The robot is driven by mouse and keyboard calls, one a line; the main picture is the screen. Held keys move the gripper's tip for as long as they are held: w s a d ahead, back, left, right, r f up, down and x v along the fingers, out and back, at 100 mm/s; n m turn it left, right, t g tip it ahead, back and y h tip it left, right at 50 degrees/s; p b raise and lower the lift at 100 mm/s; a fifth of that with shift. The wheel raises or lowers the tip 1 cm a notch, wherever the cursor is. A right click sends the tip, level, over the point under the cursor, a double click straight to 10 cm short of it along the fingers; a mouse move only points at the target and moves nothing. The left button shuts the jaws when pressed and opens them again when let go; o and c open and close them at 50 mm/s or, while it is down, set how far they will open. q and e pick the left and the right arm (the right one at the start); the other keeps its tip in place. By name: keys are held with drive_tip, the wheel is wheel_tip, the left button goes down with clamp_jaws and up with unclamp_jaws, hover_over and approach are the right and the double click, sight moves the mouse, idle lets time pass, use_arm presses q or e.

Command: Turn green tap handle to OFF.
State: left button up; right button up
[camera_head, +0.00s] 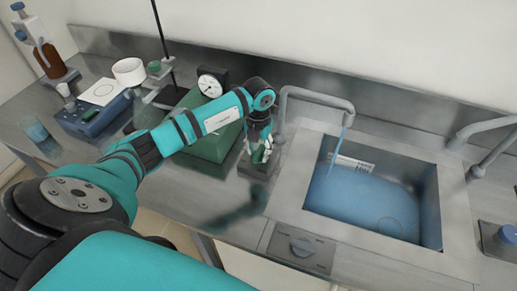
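The green tap handle (260,156) is a small piece low beside the base of the grey curved tap (316,97). My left gripper (260,150) points down right at the handle, with its fingers about it and partly hiding it. I cannot tell whether the fingers grip it or only surround it. A blue stream of water (337,152) runs from the spout into the sink (435,205), where bluish water stands. My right gripper is not in view.
Another grey tap (486,140) is at right.

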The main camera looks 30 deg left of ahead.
use_arm(q)
drive_tip(key=c, duration=0.7)
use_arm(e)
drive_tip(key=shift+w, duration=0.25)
use_arm(q)
drive_tip(key=shift+n, duration=0.4)
drive_tip(key=n, duration=0.2)
drive_tip(key=shift+n, duration=0.4)
drive_tip(key=n, duration=0.3)
drive_tip(key=shift+n, duration=0.3)
drive_tip(key=n, duration=0.5)
drive_tip(key=shift+r, duration=0.1)
drive_tip(key=n+p, duration=0.1)
drive_tip(key=n, duration=0.4)
drive_tip(key=shift+w+n+p, duration=0.1)
drive_tip(key=shift+n+p, duration=0.2)
drive_tip(key=shift+n, duration=0.1)
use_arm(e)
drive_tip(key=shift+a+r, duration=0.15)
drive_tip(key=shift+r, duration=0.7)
